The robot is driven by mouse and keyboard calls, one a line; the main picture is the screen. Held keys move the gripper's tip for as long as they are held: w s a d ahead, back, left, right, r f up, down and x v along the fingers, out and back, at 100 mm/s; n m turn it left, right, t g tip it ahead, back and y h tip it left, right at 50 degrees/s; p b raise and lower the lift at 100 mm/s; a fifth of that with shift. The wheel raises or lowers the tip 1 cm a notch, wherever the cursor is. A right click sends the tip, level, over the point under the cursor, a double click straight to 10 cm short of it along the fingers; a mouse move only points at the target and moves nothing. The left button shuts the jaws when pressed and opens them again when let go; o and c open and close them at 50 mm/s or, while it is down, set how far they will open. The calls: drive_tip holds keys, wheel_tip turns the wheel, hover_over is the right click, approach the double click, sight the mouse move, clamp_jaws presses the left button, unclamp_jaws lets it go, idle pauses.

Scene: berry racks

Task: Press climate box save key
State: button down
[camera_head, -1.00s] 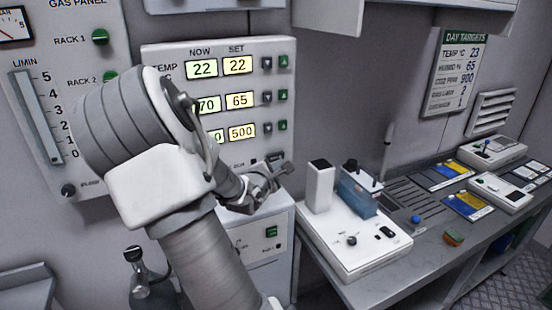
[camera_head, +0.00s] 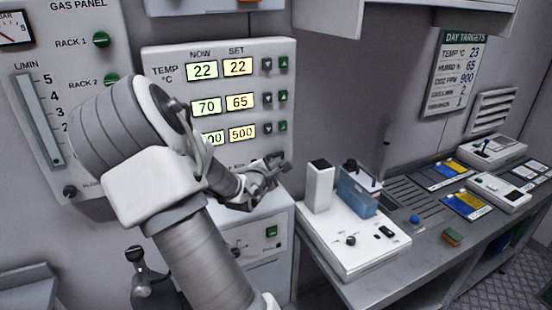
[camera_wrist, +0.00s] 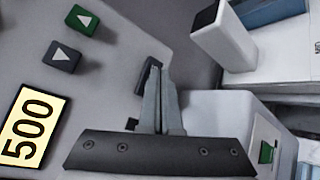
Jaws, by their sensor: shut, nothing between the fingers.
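The climate box (camera_head: 160,58) is a pale wall panel with lit NOW and SET readouts: 22 and 22, 70 and 65, and 500 in the lowest SET window. Dark and green arrow keys stand right of the rows. A dark key (camera_wrist: 149,76) sits at the panel's lower right, taken as the save key; its label is hidden behind my arm in the head view. My gripper (camera_wrist: 163,72) is shut and empty, its fingertips right by this key and partly covering it. Whether they touch it I cannot tell. In the head view my gripper (camera_head: 284,170) is at the panel's lower right corner.
A lower box with a green switch (camera_head: 271,231) is under the panel. A white bench device (camera_head: 345,265) with a blue container (camera_head: 357,198) stands to the right. The gas panel (camera_head: 85,30) is at left. A DAY TARGETS sheet (camera_head: 451,75) hangs on the right wall.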

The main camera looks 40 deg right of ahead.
drive_tip(key=shift+w+d, duration=0.1)
drive_tip(key=shift+w, duration=0.2)
drive_tip(key=shift+s, duration=0.15)
idle(0.5)
drive_tip(key=shift+s+a+p, duration=0.3)
drive_tip(key=shift+s+p, duration=0.15)
drive_tip(key=shift+s, duration=0.25)
drive_tip(key=shift+s+a+p, duration=0.15)
drive_tip(key=shift+s+a, duration=0.1)
drive_tip(key=shift+s, duration=0.55)
drive_tip(key=shift+s+a+p, duration=0.2)
drive_tip(key=shift+s+a, duration=0.05)
drive_tip(key=shift+s, duration=0.55)
drive_tip(key=shift+s+a+p, duration=0.15)
drive_tip(key=shift+s+a, duration=0.1)
drive_tip(key=shift+s, duration=0.55)
